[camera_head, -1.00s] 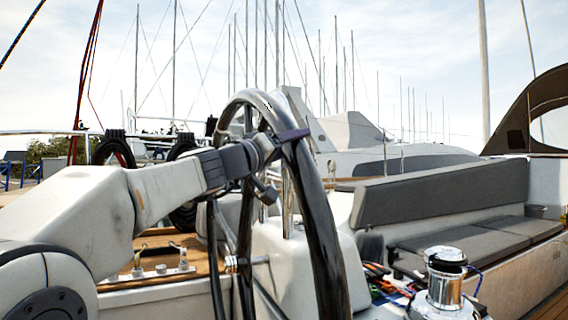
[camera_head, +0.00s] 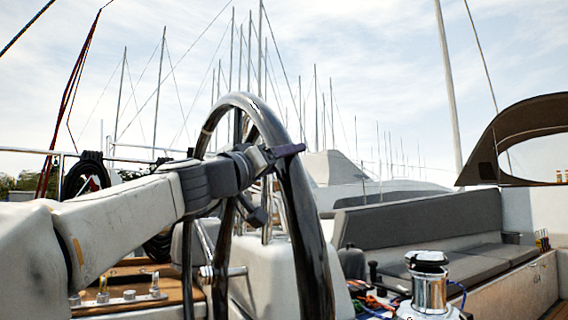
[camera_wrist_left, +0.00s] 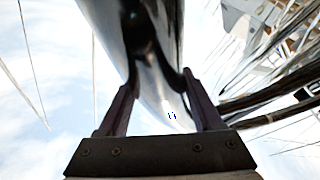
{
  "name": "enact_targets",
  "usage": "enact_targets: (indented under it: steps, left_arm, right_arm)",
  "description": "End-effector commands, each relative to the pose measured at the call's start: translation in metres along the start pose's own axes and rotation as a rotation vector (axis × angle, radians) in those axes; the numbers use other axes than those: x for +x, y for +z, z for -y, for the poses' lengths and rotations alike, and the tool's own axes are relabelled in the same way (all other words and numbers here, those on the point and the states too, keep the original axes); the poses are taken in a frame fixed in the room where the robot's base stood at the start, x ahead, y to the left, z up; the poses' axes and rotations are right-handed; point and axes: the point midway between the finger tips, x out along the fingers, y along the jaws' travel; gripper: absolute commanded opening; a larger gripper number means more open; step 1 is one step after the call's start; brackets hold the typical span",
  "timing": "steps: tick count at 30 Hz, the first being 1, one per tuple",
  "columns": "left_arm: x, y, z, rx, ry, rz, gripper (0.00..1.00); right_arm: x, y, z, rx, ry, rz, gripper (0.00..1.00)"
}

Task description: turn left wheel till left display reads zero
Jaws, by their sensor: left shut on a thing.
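The left wheel (camera_head: 312,262) is a large black glossy steering wheel standing upright in the middle of the head view. My left gripper (camera_head: 285,152) is at the upper right part of its rim, with the fingers around the rim. In the left wrist view the two dark fingers of my left gripper (camera_wrist_left: 158,100) stand on either side of the shiny wheel rim (camera_wrist_left: 140,45), shut on it. The left display does not show in either view. My right gripper is not in view.
A chrome winch (camera_head: 429,285) stands at the lower right, with coloured ropes (camera_head: 373,298) beside it. A grey cushioned bench (camera_head: 420,222) lies behind. A white pedestal (camera_head: 262,272) is close behind the wheel. Wooden deck with fittings (camera_head: 130,292) is at lower left.

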Motion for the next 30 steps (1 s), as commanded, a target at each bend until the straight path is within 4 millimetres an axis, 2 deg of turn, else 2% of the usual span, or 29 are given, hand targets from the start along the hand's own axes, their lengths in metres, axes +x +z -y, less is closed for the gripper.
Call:
enact_targets:
  steps: [10, 11, 12, 23, 26, 30]
  left_arm:
    - [-0.001, -0.001, -0.002, 0.008, 0.004, -0.001, 0.0]
    - [-0.001, -0.001, -0.002, 0.009, 0.004, -0.001, 0.78]
    - [-0.001, -0.001, -0.002, 0.008, 0.003, -0.001, 0.93]
    - [-0.003, 0.0, 0.0, 0.003, 0.0, -0.001, 0.94]
    - [-0.014, 0.0, 0.0, 0.004, -0.001, -0.003, 0.94]
    - [-0.04, 0.001, 0.001, 0.006, -0.001, -0.005, 0.94]
  right_arm:
    - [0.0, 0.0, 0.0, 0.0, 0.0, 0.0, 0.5]
    - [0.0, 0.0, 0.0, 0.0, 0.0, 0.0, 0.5]
    - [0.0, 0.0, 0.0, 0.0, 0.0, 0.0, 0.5]
    - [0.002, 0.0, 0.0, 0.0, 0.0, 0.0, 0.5]
    - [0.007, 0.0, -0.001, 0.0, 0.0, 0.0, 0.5]
    - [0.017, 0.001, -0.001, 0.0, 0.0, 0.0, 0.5]
